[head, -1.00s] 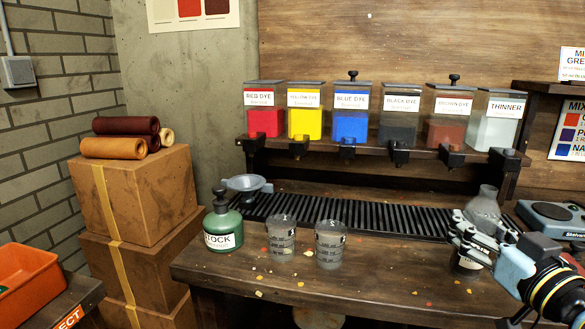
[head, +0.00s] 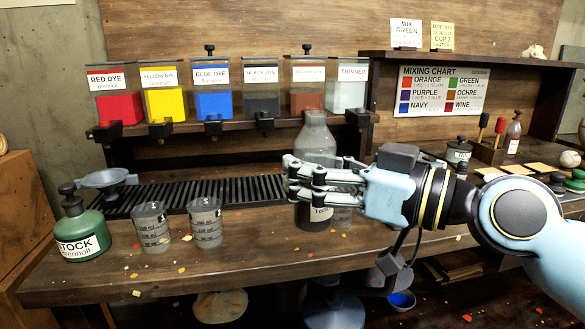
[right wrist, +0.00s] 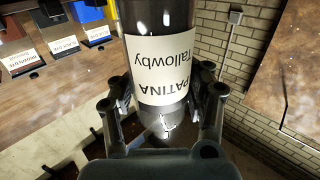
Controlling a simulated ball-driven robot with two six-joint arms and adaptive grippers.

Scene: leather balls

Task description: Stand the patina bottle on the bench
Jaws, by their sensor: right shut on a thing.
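The patina bottle (head: 316,134) is a tall grey glass bottle with dark contents and a pale label. It stands out upright in the head view, in front of the dye rack and over the bench (head: 262,262). My right gripper (head: 300,178) is shut around its middle from the right. The right wrist view shows the bottle's label (right wrist: 165,70), reading PATINA Tallowby upside down, between the fingers. I cannot tell whether the bottle's base touches the bench. My left gripper is not in view.
Two measuring cups (head: 151,226) (head: 205,222) stand left of the bottle. A green stock bottle (head: 80,228) stands at the bench's left end. A slatted drain (head: 215,190) runs behind them, under the dye rack. The bench between cups and bottle is clear apart from small flakes.

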